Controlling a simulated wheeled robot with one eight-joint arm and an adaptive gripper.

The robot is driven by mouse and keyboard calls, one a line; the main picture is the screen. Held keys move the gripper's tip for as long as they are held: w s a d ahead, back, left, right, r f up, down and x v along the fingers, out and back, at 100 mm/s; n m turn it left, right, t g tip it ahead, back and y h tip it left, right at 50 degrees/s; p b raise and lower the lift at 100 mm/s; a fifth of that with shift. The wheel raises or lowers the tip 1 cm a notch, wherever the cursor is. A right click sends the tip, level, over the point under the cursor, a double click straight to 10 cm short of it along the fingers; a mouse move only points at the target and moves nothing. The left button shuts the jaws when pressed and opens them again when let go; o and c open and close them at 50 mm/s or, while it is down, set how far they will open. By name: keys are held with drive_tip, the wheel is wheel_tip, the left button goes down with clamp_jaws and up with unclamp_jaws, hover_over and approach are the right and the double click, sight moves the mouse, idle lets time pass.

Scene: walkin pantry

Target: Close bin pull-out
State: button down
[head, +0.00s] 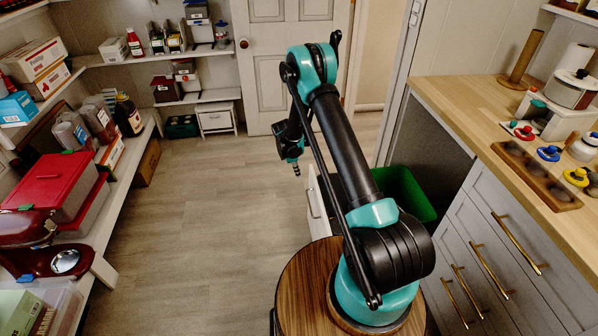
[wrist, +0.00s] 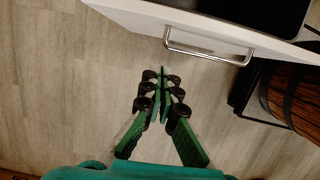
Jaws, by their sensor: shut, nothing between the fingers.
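The bin pull-out stands open, out from under the counter at the right. Its white front (head: 317,203) shows in the head view to the left of my arm, which hides part of it. A green bin (head: 404,188) in it shows to the right of my arm. In the wrist view the white front (wrist: 135,15) crosses the top, with a metal bar handle (wrist: 208,52) and a dark bin (wrist: 240,12) behind it. My gripper (wrist: 162,72) is shut and empty, in front of the handle and apart from it. In the head view my gripper (head: 296,172) points down over the floor.
Shelves with a red box (head: 48,185) and groceries line the left wall. A white door (head: 290,60) is at the back. A wooden counter (head: 450,95) above grey drawers (head: 500,265) runs along the right. The floor (head: 200,230) between is clear.

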drive_tip(key=d+f, duration=0.5)
drive_tip(key=f, duration=0.1)
drive_tip(key=shift+w+d, duration=0.2)
drive_tip(key=shift+d, duration=0.1)
drive_tip(key=shift+f, duration=0.1)
drive_tip(key=shift+d, duration=0.1)
